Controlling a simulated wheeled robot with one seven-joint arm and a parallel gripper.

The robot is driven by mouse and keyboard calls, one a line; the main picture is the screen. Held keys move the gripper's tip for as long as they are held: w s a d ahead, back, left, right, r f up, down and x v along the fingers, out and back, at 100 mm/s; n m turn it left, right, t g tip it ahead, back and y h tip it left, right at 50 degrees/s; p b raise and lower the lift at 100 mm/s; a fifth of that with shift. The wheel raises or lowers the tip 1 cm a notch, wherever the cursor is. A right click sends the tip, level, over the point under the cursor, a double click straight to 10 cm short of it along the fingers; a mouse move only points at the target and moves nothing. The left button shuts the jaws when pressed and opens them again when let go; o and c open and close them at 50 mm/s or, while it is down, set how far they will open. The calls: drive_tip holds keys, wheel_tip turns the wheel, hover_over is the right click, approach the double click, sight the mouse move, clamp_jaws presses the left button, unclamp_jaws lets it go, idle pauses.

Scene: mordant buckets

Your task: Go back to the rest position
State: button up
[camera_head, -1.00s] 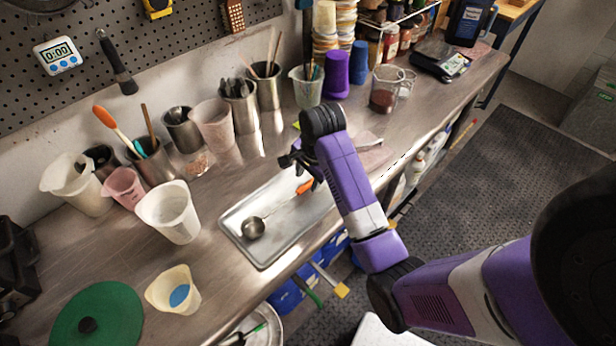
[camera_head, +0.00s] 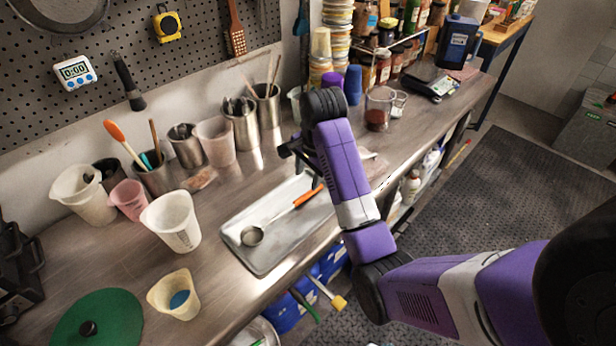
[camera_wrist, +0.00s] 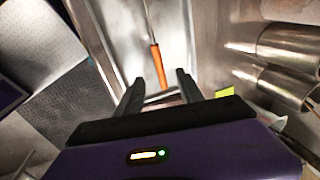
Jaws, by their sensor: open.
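My gripper (camera_head: 290,148) is over the back right part of the metal tray (camera_head: 236,222), partly hidden behind my arm in the head view. In the wrist view my gripper (camera_wrist: 160,88) shows its two fingers spread apart with nothing held between them. A ladle with an orange handle (camera_head: 308,195) lies in the tray, its metal bowl (camera_head: 252,236) toward the tray's left end. The orange handle also shows in the wrist view (camera_wrist: 159,66), below and beyond the fingers, apart from them.
White pitchers (camera_head: 172,222), a cream cup (camera_head: 175,295) and a green lid (camera_head: 98,318) stand left of the tray. Metal canisters (camera_head: 240,125) with utensils line the wall behind. A glass jug (camera_head: 379,108) stands to the right. The floor mat (camera_head: 500,190) is clear.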

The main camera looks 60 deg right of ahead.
idle(0.4)
drive_tip(key=w+d+r+n+t+h, duration=0.4)
drive_tip(key=w+r+n+t, duration=0.1)
drive_tip(key=w+t, duration=0.15)
drive_tip(key=s+a+n+t+y+b, duration=0.1)
drive_tip(key=s+a+n+t+b, duration=0.15)
drive_tip(key=s+a+n, duration=0.55)
drive_tip(key=s+a+f+n+t+b, duration=0.1)
drive_tip(key=s+a+t, duration=0.3)
drive_tip(key=a, duration=0.7)
drive_tip(key=s+a+n+t+y+b, duration=0.1)
drive_tip(key=s+a+n+t+b, duration=0.1)
drive_tip(key=s+a+n, duration=0.6)
drive_tip(key=s+a+f+g+y+b, duration=0.2)
drive_tip(key=s+a+f+y, duration=0.1)
drive_tip(key=s+a, duration=0.5)
drive_tip(key=s+f, duration=0.1)
drive_tip(key=s, duration=0.2)
drive_tip(key=shift+a+f+m+g, duration=0.2)
drive_tip(key=shift+m+g, duration=0.1)
drive_tip(key=shift+m, duration=0.1)
